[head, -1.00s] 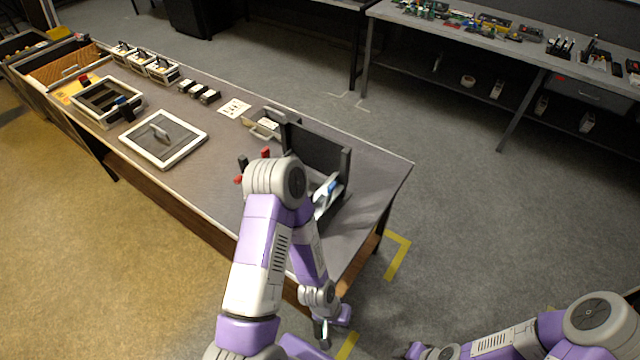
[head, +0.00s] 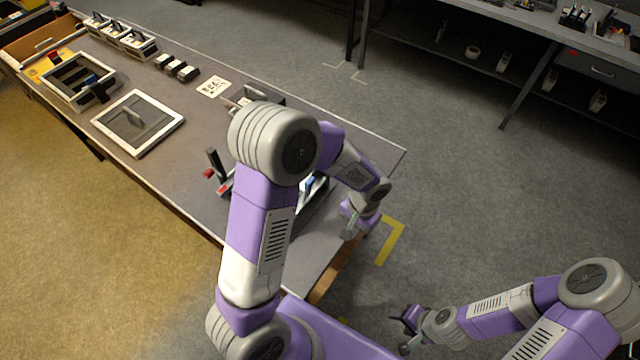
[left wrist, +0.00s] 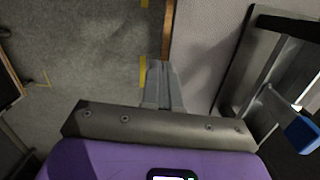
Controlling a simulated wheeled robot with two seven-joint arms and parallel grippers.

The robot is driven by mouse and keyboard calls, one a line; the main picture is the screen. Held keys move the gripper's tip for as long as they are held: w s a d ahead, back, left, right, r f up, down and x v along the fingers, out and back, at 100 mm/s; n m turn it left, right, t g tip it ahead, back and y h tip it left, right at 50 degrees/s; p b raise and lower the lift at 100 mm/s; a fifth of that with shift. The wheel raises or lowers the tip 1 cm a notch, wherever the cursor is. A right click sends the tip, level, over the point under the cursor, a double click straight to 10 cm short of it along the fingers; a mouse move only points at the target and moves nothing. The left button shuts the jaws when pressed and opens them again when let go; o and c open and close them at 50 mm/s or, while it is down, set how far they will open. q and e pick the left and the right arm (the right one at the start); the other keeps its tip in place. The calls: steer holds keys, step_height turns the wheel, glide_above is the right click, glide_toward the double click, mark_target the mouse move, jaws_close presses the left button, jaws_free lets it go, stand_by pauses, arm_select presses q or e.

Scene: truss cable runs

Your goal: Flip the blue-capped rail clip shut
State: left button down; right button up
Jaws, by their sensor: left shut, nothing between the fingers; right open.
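A blue cap (head: 307,184) shows on a pale metal clip on the table, partly hidden behind my left arm. In the left wrist view the blue cap (left wrist: 303,134) is at the right edge, beside a dark frame (left wrist: 290,26). Whether the clip is open or shut I cannot tell. My left gripper (head: 349,232) is shut and empty at the table's near right end, to the right of the clip and apart from it. Its fingers (left wrist: 160,88) show together in the left wrist view. My right gripper (head: 404,330) is open and empty, off the table.
Red-knobbed dark posts (head: 214,170) stand left of my arm. A white-framed panel with a handle (head: 155,139), a compartment box (head: 51,93), black blocks (head: 178,68) and a card (head: 214,87) lie further left. The table's right corner is clear.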

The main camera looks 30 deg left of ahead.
mark_target(312, 183)
arm_select(q)
steer(key=w+a+r+t+y, duration=0.1)
steer(key=w+a+r+y, duration=0.1)
steer(key=r, duration=0.5)
steer(key=w+a+r+t+y, duration=0.1)
steer(key=w+a+r+y, duration=0.15)
steer(key=r, duration=0.45)
steer(key=a+f+n+b, duration=0.1)
steer(key=a+f+b, duration=0.1)
steer(key=a+f, duration=0.6)
steer(key=shift+a+f, duration=0.15)
steer(key=shift+a, duration=0.15)
steer(key=shift+w+a+r+h, duration=0.15)
steer(key=shift+a+h, duration=0.1)
steer(key=shift+a, duration=0.25)
steer(key=shift+s+a+r+h, duration=0.1)
steer(key=shift+a+r+h, duration=0.1)
steer(key=shift+a, duration=0.3)
steer(key=shift+g, duration=0.3)
steer(key=shift+d+f, duration=0.1)
steer(key=shift+d, duration=0.05)
